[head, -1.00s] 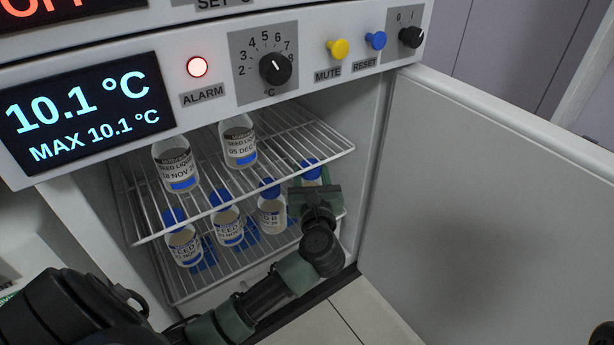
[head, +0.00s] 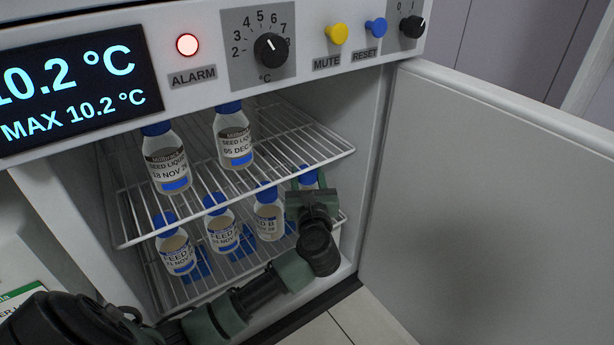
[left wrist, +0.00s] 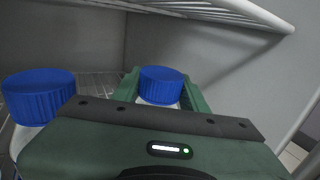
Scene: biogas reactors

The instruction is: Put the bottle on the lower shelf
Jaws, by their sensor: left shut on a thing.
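My left gripper (head: 309,188) is inside the open fridge at the right end of the lower shelf (head: 262,244). It is shut on a bottle with a blue cap (head: 308,177). In the left wrist view the bottle's cap (left wrist: 160,84) stands upright between the green fingers (left wrist: 163,92). The gripper hides the bottle's body and base, so I cannot tell whether it touches the shelf. Several blue-capped bottles stand in a row to its left, the nearest being a FEED B bottle (head: 268,218). My right gripper is not in view.
The upper wire shelf (head: 290,150) holds two SEED LIQUID bottles, the left (head: 166,165) and the right (head: 234,142). The neighbouring bottle's cap (left wrist: 39,94) is close in the left wrist view. The open door (head: 480,210) is at right. The alarm light (head: 187,44) glows.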

